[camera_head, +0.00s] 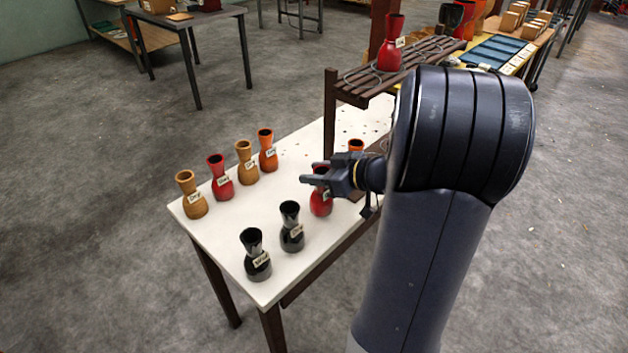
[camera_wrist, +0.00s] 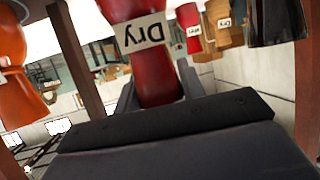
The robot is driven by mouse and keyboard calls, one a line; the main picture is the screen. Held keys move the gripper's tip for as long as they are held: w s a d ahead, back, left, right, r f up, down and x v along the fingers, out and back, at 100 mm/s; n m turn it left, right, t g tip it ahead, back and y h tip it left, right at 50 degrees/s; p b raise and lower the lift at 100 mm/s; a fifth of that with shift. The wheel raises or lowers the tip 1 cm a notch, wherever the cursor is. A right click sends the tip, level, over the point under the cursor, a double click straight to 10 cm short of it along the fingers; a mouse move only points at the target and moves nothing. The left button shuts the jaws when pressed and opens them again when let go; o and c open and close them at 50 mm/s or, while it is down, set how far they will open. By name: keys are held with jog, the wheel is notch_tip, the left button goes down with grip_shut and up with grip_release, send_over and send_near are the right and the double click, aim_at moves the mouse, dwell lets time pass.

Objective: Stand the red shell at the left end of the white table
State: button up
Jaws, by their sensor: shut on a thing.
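My gripper (camera_head: 314,172) is over the white table (camera_head: 240,212), shut on a red shell (camera_head: 321,204). The shell is partly hidden by the fingers. In the wrist view this red shell (camera_wrist: 156,76) sits between the jaws, and its "Dry" label appears upside down. Whether its base touches the tabletop I cannot tell. Another red shell (camera_head: 221,179) stands among the row at the table's left end. A third red shell (camera_head: 390,48) stands on a dark slatted rack (camera_head: 350,90) at the back.
Tan shells (camera_head: 191,196) and an orange shell (camera_head: 267,151) stand in the left row. Two black shells (camera_head: 256,257) stand at the near edge. Another orange shell (camera_head: 356,146) is just behind my gripper. Bare tabletop lies between the row and the black shells.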

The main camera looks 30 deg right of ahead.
jog(key=shift+f, duration=1)
jog(key=shift+f+b, duration=0.15)
jog(key=shift+b, duration=0.2)
jog(key=o, duration=1.3)
jog(key=shift+r+p, duration=0.35)
jog(key=shift+p, duration=0.15)
jog(key=v, duration=1.2)
jog(key=shift+f+b, duration=0.2)
jog(key=shift+b, duration=0.1)
